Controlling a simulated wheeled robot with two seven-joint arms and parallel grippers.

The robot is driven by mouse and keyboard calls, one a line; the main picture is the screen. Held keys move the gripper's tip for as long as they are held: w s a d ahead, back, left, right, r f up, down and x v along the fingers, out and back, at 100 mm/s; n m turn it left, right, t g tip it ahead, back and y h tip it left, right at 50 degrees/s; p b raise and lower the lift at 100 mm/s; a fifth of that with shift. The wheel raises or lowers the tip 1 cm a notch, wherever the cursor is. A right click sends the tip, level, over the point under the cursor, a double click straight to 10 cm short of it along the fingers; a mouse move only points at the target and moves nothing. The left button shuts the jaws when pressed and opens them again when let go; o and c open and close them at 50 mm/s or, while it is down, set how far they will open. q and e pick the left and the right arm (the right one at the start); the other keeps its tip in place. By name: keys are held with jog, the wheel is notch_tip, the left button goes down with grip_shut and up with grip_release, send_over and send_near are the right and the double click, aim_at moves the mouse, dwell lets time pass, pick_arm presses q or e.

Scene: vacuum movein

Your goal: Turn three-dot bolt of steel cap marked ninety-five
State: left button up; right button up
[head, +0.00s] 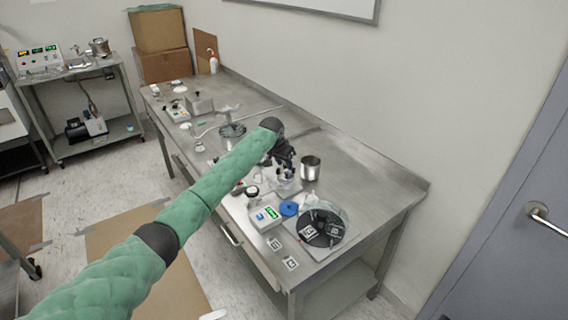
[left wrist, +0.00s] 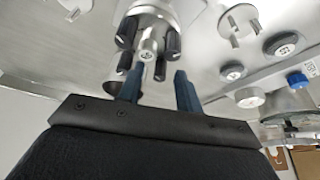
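In the left wrist view a steel cap-like part (left wrist: 148,48) with several dark bolts around its hub is at the top centre. My left gripper (left wrist: 159,72) is just below it with its two blue fingers apart. One dark bolt (left wrist: 160,70) shows between the fingertips; I cannot tell whether they touch it. The bolts' dots and a ninety-five mark are not readable. In the head view the left gripper (head: 283,155) is a dark shape over the steel bench, and its arm hides part of the bench. My right gripper is not in view.
The steel bench (head: 385,180) is bare at its back right. A steel cup (head: 311,167), a display box (head: 265,214), a blue disc (head: 289,208) and a black round plate (head: 321,228) stand near the gripper. Round knobs (left wrist: 285,45) show right in the left wrist view.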

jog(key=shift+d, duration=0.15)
